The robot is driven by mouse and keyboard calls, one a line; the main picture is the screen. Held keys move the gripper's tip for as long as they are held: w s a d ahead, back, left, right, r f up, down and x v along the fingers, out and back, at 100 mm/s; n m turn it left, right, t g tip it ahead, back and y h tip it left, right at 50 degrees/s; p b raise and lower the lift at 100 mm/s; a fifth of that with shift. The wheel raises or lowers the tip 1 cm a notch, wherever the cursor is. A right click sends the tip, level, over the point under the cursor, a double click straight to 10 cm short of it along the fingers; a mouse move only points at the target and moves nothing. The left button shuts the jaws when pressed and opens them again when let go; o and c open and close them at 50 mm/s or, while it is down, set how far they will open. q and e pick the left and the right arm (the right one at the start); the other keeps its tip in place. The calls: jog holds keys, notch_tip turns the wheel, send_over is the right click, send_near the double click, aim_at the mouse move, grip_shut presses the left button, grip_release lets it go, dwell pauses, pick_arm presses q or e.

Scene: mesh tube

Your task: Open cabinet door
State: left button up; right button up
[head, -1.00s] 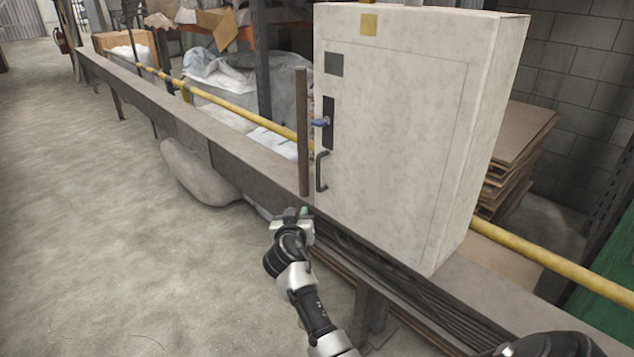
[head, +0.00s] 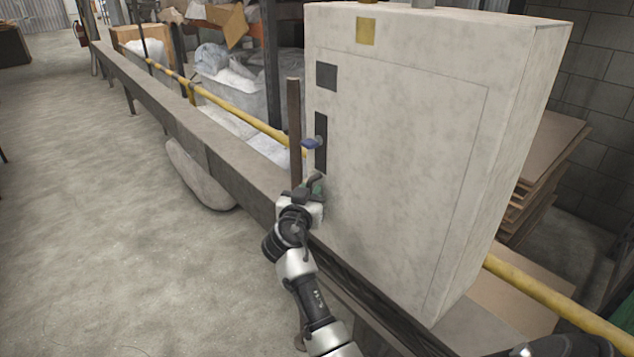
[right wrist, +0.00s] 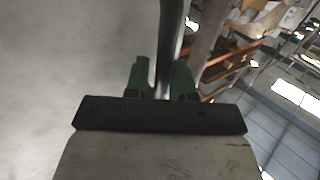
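The pale grey cabinet (head: 540,90) stands on a beam, and its front door (head: 410,150) is closed flush. In the right wrist view, the dark handle bar (right wrist: 170,45) runs between the green fingertips of my right gripper (right wrist: 162,78). The fingers are apart, with a small gap beside the bar. My left gripper is not in view.
A brown upright post (head: 294,130) stands close to the left of the latch. A long beam (head: 195,130) and a yellow pipe (head: 240,115) run past the cabinet. Stacked boards (head: 545,160) are at its right.

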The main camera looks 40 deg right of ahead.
jog(key=shift+a, duration=0.1)
jog(key=shift+r, duration=0.1)
jog(key=shift+c, duration=0.6)
grip_shut()
jog(key=shift+a, duration=0.15)
